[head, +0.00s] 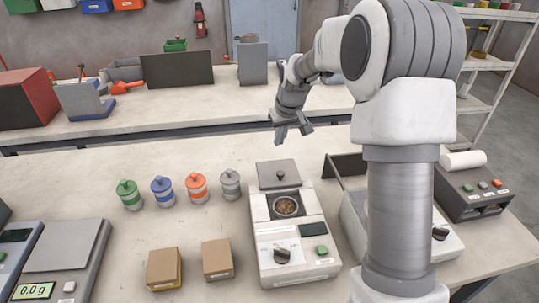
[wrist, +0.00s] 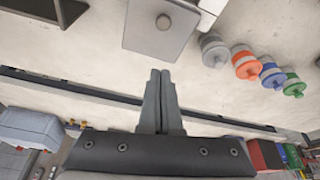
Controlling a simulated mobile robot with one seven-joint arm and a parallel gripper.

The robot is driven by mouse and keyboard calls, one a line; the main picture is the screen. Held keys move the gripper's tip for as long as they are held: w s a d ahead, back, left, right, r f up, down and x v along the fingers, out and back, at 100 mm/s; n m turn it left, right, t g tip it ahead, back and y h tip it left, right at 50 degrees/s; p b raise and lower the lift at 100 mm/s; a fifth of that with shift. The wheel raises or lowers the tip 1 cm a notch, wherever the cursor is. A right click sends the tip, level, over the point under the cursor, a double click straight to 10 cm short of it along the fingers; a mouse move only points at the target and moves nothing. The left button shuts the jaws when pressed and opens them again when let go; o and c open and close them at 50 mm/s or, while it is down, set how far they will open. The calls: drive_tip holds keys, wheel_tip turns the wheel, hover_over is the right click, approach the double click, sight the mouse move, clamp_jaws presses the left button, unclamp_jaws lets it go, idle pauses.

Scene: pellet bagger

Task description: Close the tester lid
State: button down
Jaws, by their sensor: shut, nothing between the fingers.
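The tester (head: 292,252) stands on the near bench, a pale box with a dark dial, a green button and a small screen. Its well is uncovered and holds a round cup of brown pellets (head: 286,206). The grey lid (head: 267,178) with a knob sits at the tester's far end, behind the well; the lid also shows at the top of the wrist view (wrist: 143,32). My gripper (head: 283,142) is shut and empty, beyond the lid on its far side and apart from it. Its fingers point toward the lid in the wrist view (wrist: 159,72).
Green, blue, orange and grey jars (head: 196,188) stand left of the tester. Two small boxes (head: 217,259) and a scale (head: 65,247) are nearer left. Another device (head: 352,222) with a raised dark panel stands close on the right, partly hidden by my arm.

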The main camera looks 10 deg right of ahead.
drive_tip(key=w, duration=0.2)
hover_over(275, 172)
drive_tip(key=w, duration=0.2)
drive_tip(key=f, duration=0.9)
drive_tip(key=shift+s+a+f+p, duration=0.1)
drive_tip(key=shift+a+f+p, duration=0.1)
drive_tip(key=shift+f+p, duration=0.15)
drive_tip(key=shift+s+f, duration=0.1)
drive_tip(key=shift+f, duration=0.1)
drive_tip(key=shift+s+d+p, duration=0.2)
drive_tip(key=shift+s+d, duration=0.05)
drive_tip(key=shift+s, duration=0.6)
drive_tip(key=shift+s+d+p, duration=0.15)
drive_tip(key=shift+s+d, duration=0.1)
drive_tip(key=shift+s, duration=0.6)
